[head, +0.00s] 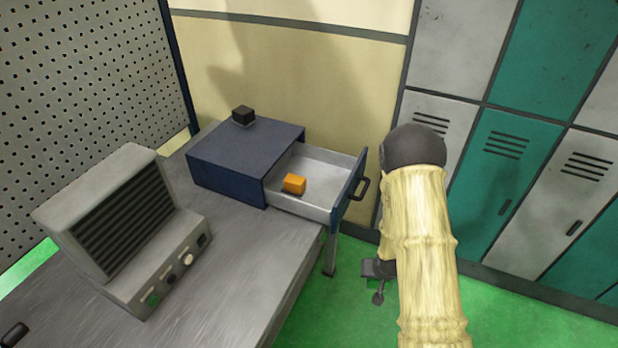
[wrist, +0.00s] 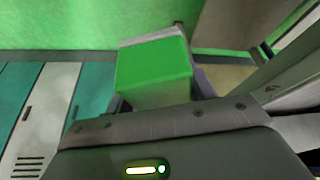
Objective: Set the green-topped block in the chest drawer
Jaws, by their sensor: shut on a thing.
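The green-topped block (wrist: 153,72) fills the middle of the wrist view, its green face toward the camera and a grey strip along its far edge. My gripper (wrist: 158,90) is shut on it; the fingers show only in part beside the block. In the head view my arm hides the block and most of the hand. The dark blue chest (head: 232,165) stands on the bench. Its drawer (head: 325,167) is pulled open to the right, with a pale interior and a dark handle. My arm is to the right of the drawer, apart from it in the picture.
An orange block (head: 294,184) sits inside the drawer, with bare floor around it. A grey louvred device (head: 125,225) stands on the bench (head: 245,270). Lockers (head: 515,150) line the right wall.

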